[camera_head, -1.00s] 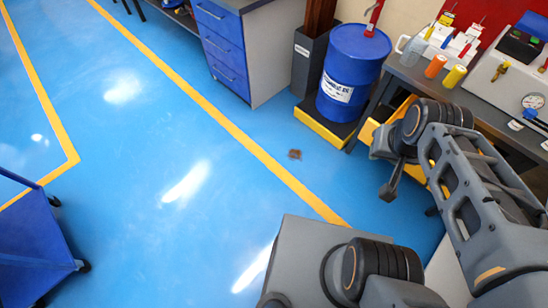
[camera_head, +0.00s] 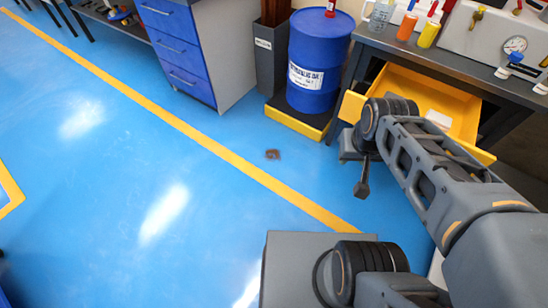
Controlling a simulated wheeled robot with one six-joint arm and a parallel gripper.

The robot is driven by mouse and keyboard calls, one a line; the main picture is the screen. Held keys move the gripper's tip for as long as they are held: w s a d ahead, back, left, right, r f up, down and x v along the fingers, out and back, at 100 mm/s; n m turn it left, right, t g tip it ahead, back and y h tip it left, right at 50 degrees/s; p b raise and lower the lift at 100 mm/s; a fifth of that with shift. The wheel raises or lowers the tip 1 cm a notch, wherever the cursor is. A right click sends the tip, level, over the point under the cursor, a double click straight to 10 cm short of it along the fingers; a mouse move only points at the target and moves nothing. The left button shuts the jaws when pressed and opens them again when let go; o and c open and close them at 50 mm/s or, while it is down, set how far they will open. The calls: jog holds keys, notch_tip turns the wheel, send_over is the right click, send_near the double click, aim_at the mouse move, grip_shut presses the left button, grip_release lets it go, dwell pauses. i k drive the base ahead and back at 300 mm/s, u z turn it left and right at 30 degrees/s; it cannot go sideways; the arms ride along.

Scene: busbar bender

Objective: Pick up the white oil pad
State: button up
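A flat white piece (camera_head: 438,119) lies inside an open yellow drawer (camera_head: 463,99) under the workbench at the upper right; it may be the white oil pad, but it is small and partly hidden by my arm. My gripper (camera_head: 362,188) hangs from the wrist over the blue floor, in front of and left of the drawer, apart from the white piece. It looks small and dark, and its fingers cannot be made out. Nothing visible hangs from it.
A blue drum (camera_head: 318,62) stands on a yellow-edged pallet (camera_head: 297,122) left of the drawer. A dark brown patch (camera_head: 273,154) lies on the floor. Bottles, a jug and a gauge machine stand on the workbench (camera_head: 420,50). A blue drawer cabinet (camera_head: 180,50) stands further left. Open floor lies at left.

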aim_at(444, 122)
jog(key=z, duration=0.35)
jog(key=k, duration=0.5)
jog(key=z, duration=0.75)
jog(key=i, duration=0.5)
jog(key=z, duration=0.4)
jog(key=k, duration=0.35)
jog(key=u, duration=1.8)
jog(key=i, duration=1.4)
jog(key=z, duration=1.05)
jog(key=i, duration=0.45)
jog(key=z, duration=0.2)
